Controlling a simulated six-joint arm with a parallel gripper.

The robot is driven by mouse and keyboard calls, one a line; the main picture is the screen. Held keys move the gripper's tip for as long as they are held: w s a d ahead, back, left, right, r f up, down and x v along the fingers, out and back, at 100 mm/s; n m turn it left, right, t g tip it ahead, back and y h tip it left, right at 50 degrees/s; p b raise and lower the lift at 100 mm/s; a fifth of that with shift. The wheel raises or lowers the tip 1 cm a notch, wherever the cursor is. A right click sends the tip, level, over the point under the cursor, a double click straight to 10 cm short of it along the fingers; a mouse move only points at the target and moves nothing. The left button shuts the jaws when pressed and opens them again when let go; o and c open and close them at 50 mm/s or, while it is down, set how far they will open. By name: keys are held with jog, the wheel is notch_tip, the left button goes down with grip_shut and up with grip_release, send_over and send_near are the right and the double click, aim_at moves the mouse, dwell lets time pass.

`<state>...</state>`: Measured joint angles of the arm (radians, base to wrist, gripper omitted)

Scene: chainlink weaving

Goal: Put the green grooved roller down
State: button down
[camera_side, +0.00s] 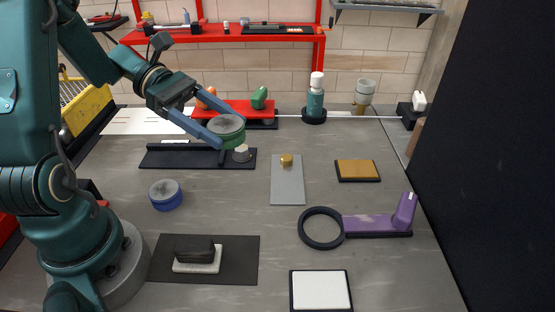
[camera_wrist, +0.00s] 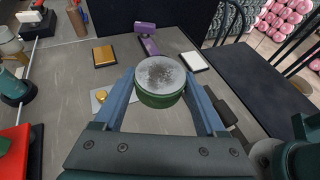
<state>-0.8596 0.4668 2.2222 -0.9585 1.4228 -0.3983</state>
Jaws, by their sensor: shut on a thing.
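The green grooved roller (camera_side: 230,137) is a short green cylinder with a grey, scuffed top. My gripper (camera_side: 228,128) is shut on it, with one long blue-grey finger on each side. The roller is upright and appears to be held above the table, near a black tray (camera_side: 180,159) with a raised back edge. In the wrist view the roller (camera_wrist: 160,98) sits between the fingertips of my gripper (camera_wrist: 160,84), and its dark-speckled top faces the camera. The gap under it is hidden.
A blue roller (camera_side: 165,196) stands on the grey table (camera_side: 240,215). A small white-topped piece (camera_side: 241,154) is close below the held roller. A grey plate (camera_side: 287,188) with a brass knob, a black ring (camera_side: 321,228) and a purple holder (camera_side: 380,223) lie rightward.

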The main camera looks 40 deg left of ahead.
aim_at(223, 204)
jog(key=s+f, duration=0.1)
jog(key=f, duration=0.2)
jog(key=s+d+f+m+g, duration=0.1)
jog(key=f, duration=0.1)
jog(key=f+m+g, duration=0.1)
jog(key=f, duration=0.2)
jog(key=shift+s+d+f+h, duration=0.25)
jog(key=shift+s+f+h, duration=0.05)
jog(key=shift+s+f, duration=0.1)
jog(key=shift+f, duration=2.55)
grip_release()
jog(key=shift+f, duration=0.15)
jog(key=shift+g, duration=0.3)
